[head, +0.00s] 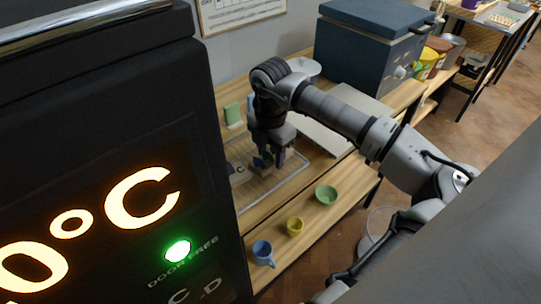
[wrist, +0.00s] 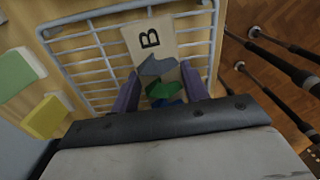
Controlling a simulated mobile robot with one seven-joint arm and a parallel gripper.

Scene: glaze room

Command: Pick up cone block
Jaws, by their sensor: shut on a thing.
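The cone block shows between my fingers in the wrist view as grey-blue (wrist: 157,66), green and blue pointed pieces; its base is mostly hidden. My gripper (wrist: 160,76) is shut on it, one finger on each side. I cannot tell whether the block touches the rack.
A dark panel with a green light (head: 178,251) fills the left foreground. A blue mug (head: 262,253), yellow cup (head: 295,227) and green bowl (head: 326,194) stand along the front edge. A green block (head: 233,115) is behind the rack. A blue box (head: 365,45) stands at the back.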

